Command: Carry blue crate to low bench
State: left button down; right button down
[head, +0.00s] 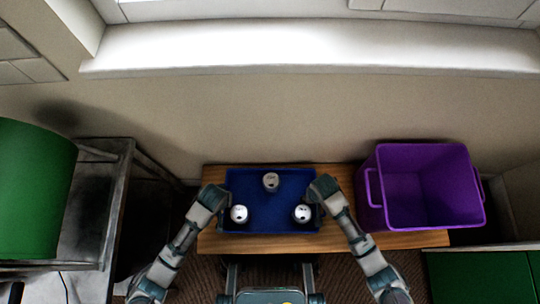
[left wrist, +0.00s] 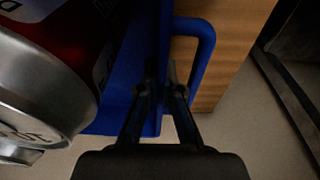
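The blue crate (head: 270,190) rests on a wooden-topped surface (head: 345,236) in the head view, with three cans (head: 271,181) standing in it. My left gripper (head: 214,197) is at the crate's left side and my right gripper (head: 324,188) at its right side. In the left wrist view, my left gripper's fingers (left wrist: 161,80) lie at the crate's blue wall beside its loop handle (left wrist: 205,45). Whether they are shut on it is unclear. The right fingers are too small and dark to judge. I cannot tell which surface is the low bench.
A purple bin (head: 425,160) with side handles stands right of the crate on the wooden top. A green bin (head: 35,190) stands on a dark grey frame (head: 95,215) at left. Green panels (head: 480,275) lie at lower right. A wall and white ledge (head: 300,45) close the back.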

pick_arm(q)
jog(key=c, duration=1.3)
grip_release()
jog(key=shift+w+a+f, duration=0.1)
jog(key=shift+a+f, duration=0.1)
jog(key=shift+a, duration=0.45)
pick_arm(e)
jog(key=c, duration=0.9)
grip_release()
jog(key=shift+d, duration=0.5)
jog(key=shift+o, duration=1.1)
jog(key=shift+f, duration=0.1)
pick_arm(q)
jog(key=shift+d+r, duration=0.1)
jog(key=shift+d, duration=0.05)
jog(key=o, duration=1.1)
jog(key=shift+d, duration=0.1)
pick_arm(e)
jog(key=shift+a, duration=0.25)
pick_arm(q)
jog(key=shift+d, duration=0.1)
